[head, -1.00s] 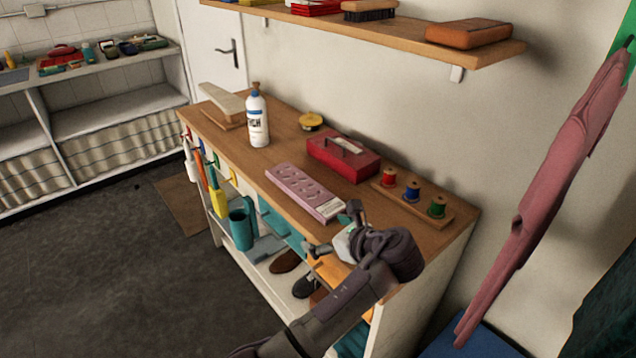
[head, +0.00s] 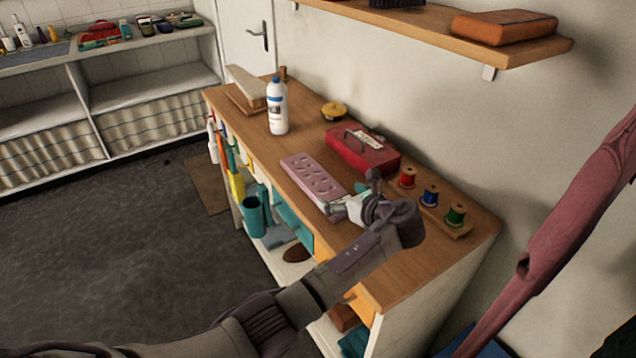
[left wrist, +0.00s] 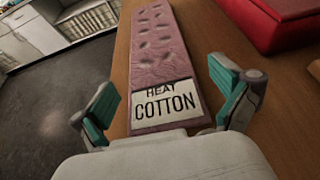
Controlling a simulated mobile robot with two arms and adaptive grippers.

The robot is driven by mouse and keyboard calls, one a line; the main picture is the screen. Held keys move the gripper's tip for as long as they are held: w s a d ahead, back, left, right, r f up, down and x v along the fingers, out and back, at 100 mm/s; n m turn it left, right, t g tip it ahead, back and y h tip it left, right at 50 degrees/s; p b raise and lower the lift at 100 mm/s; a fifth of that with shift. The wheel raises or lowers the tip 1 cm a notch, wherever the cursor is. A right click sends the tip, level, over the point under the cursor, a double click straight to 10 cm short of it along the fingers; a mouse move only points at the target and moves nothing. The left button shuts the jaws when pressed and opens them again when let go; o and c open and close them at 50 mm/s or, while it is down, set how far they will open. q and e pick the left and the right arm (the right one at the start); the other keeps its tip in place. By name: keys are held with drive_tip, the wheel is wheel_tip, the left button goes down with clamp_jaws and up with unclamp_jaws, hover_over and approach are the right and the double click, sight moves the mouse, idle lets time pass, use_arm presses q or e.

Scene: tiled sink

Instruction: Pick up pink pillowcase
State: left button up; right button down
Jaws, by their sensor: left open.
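A long, flat pink item (head: 312,178) with rows of dimples lies on the wooden worktop; whether it is the pillowcase I cannot tell. In the left wrist view the pink item (left wrist: 160,55) has a white label reading "HEAT COTTON" at its near end. A pink cloth (head: 570,232) hangs at the right of the head view. My left gripper (head: 353,192) is open at the labelled end of the flat item. In the left wrist view its fingers (left wrist: 168,104) stand apart on either side of the label. My right gripper is not in view.
A red box (head: 365,155) and a rack of thread spools (head: 430,198) lie behind my gripper. A white bottle (head: 278,108) and a yellow round item (head: 334,110) stand farther along the worktop (head: 410,268). A shelf (head: 440,30) juts from the wall above.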

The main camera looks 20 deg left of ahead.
sight(328, 190)
use_arm(q)
drive_tip(key=x, duration=0.5)
drive_tip(key=shift+a+r, duration=0.1)
drive_tip(key=shift+a, duration=0.1)
drive_tip(key=shift+s, duration=0.1)
drive_tip(key=c, duration=1)
